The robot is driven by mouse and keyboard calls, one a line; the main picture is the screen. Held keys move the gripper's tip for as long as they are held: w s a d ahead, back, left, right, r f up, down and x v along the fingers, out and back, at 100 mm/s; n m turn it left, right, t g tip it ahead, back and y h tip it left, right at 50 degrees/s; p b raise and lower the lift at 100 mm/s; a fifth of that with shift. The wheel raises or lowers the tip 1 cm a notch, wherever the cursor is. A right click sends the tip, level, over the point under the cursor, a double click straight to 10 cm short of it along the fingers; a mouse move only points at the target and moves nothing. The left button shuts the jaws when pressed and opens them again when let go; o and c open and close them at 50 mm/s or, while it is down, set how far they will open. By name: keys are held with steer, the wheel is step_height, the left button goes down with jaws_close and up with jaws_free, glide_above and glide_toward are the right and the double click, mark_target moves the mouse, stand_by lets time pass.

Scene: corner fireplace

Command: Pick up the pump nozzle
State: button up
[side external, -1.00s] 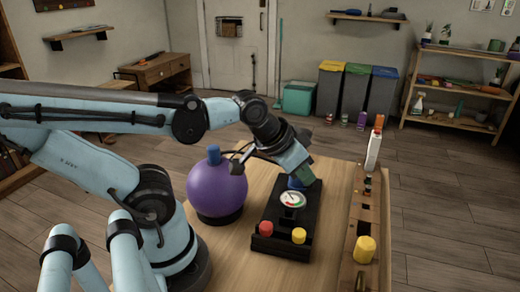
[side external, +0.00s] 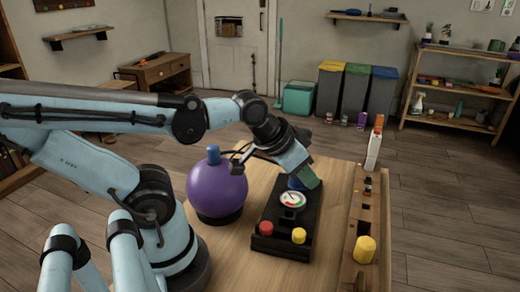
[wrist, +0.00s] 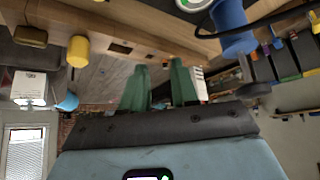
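The black pump unit (side external: 275,247) stands on the table, with a round gauge (side external: 292,200), a red knob (side external: 266,228) and a yellow knob (side external: 298,235). A blue cylindrical part (side external: 295,184) sits behind the gauge, partly covered by my gripper. In the wrist view a blue cylinder (wrist: 232,28) with a black hose and dark lower end is at upper right; I cannot tell for sure which part is the nozzle. My gripper (side external: 312,180) is beside the blue part. In the wrist view its green fingers (wrist: 159,84) are apart with nothing between them.
A purple ball (side external: 217,190) with a blue top stands left of the pump. A wooden rack (side external: 352,245) along the right holds a yellow cylinder (side external: 365,249) and a white, orange-topped bottle (side external: 373,152). Bare tabletop (side external: 330,175) lies between pump and rack.

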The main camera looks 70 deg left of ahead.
steer(key=o, duration=0.5)
step_height(320, 180, up, 13)
steer(key=n+g, duration=0.5)
steer(key=g, duration=0.2)
glide_above(213, 147)
steer(key=shift+a+f, duration=0.1)
steer(key=shift+f, duration=5.9)
